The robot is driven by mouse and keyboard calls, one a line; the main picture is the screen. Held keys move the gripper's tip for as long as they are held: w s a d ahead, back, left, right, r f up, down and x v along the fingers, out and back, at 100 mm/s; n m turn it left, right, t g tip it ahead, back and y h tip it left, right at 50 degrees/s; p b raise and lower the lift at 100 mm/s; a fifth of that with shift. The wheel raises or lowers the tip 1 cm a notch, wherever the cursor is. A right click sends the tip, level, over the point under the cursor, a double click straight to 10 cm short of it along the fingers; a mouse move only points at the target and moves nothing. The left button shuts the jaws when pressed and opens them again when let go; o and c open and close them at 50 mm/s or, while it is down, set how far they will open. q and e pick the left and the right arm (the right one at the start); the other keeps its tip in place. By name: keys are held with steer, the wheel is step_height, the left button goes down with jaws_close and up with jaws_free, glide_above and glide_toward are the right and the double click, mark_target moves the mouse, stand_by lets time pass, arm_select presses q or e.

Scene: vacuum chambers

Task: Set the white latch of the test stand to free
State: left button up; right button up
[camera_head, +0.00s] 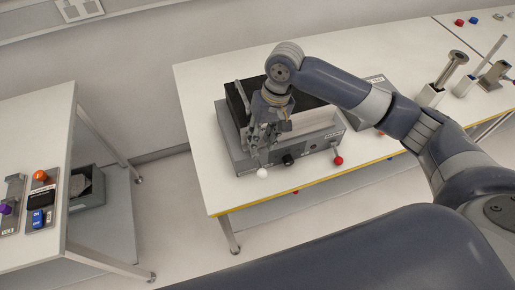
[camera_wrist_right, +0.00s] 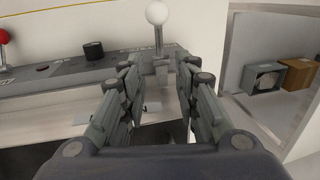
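The test stand (camera_head: 240,154) is a grey box with a black top part, on the white table. Its white latch (camera_head: 262,173) is a lever with a white ball at the front left corner. In the right wrist view the white latch (camera_wrist_right: 157,13) stands upright in the picture, just beyond and between my fingertips. My right gripper (camera_head: 262,150) is over the stand's left front; in its wrist view the fingers (camera_wrist_right: 160,70) are apart with nothing held. Contact with the lever cannot be told. Lettering beside the latch is too small to read. My left gripper is not in view.
A red-ball lever (camera_head: 338,160) and a black knob (camera_head: 288,159) sit along the same front face. Metal cylinders in white holders (camera_head: 430,96) stand to the right. A second table (camera_head: 40,120) is at the left, with floor between.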

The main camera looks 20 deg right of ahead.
mark_target(256, 156)
steer(key=f, duration=0.2)
steer(key=a+f, duration=0.1)
steer(key=f, duration=0.2)
steer(key=shift+a+f+p, duration=0.1)
steer(key=shift+f+p, duration=0.25)
steer(key=shift+p, duration=0.05)
jaws_close()
